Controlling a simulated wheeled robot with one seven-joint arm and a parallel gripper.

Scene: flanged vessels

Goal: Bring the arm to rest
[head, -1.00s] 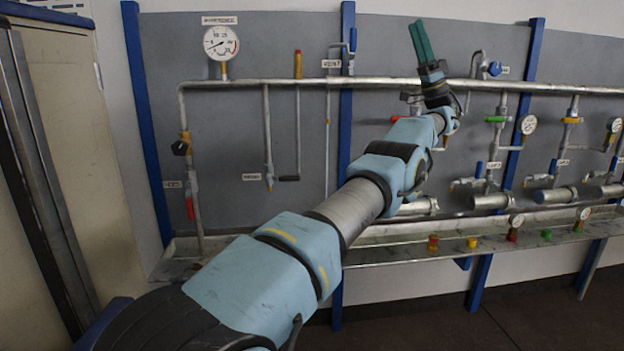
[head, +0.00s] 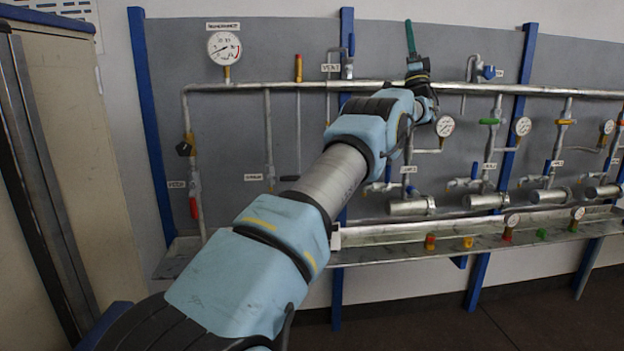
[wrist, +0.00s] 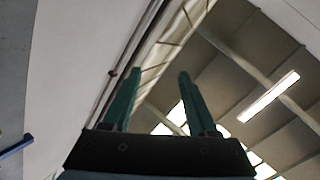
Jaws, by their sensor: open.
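My gripper (head: 410,38) is at the end of my blue and grey arm, pointing upward in front of the grey panel in the head view. In the wrist view my gripper (wrist: 152,100) shows two green fingers set well apart, with nothing between them. The fingers point towards the ceiling. In the head view the fingers overlap and look like one.
A grey panel (head: 270,60) carries pipes, valves and gauges, including a large gauge (head: 224,47). A shelf (head: 380,256) below holds small coloured parts. A cabinet (head: 75,130) stands at left. The wrist view shows a ceiling lamp (wrist: 268,96) and open space above.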

